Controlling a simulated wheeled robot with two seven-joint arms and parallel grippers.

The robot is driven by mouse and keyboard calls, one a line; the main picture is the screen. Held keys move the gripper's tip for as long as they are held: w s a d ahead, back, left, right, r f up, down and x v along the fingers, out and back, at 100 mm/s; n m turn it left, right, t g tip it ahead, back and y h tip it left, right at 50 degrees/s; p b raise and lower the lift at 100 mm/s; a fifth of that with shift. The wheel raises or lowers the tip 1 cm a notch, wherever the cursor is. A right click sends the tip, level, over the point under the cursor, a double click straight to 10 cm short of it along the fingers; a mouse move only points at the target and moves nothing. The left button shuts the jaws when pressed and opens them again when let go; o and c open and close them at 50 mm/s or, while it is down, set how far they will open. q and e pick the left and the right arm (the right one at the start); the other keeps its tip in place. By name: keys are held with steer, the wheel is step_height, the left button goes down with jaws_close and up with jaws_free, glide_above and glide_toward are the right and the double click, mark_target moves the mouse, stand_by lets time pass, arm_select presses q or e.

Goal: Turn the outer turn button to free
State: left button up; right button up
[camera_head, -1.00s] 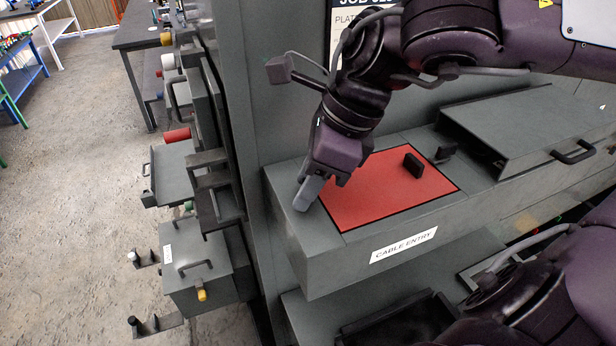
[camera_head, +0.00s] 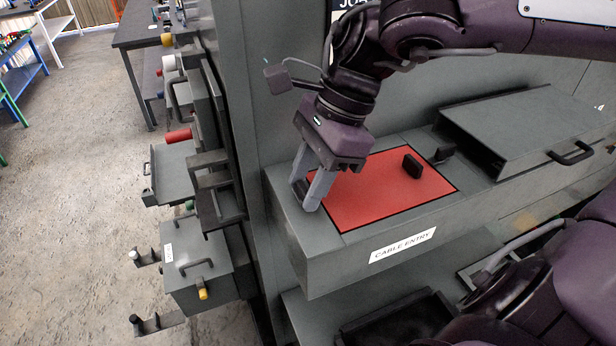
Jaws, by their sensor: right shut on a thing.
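The outer turn button (camera_head: 301,188) is a small dark piece at the left edge of the red cover panel (camera_head: 375,196), mostly hidden by my fingers. My right gripper (camera_head: 306,198) reaches down from above and is shut on it, with one grey finger on each side. How far the button is turned is hard to tell. A second dark turn button (camera_head: 445,154) stands at the panel's far right edge. A dark upright grip (camera_head: 412,166) stands on the panel. My left gripper is not in view.
The panel lies in the top of a grey box labelled "CABLE ENTRY" (camera_head: 402,245). A grey lid with a handle (camera_head: 572,154) is at right. A tall grey wall stands behind. Grey cabinets and a small box with a yellow knob (camera_head: 203,294) are at left.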

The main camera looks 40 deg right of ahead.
steer(key=o, duration=1)
steer(key=shift+b+v, duration=0.75)
steer(key=shift+v, duration=3.15)
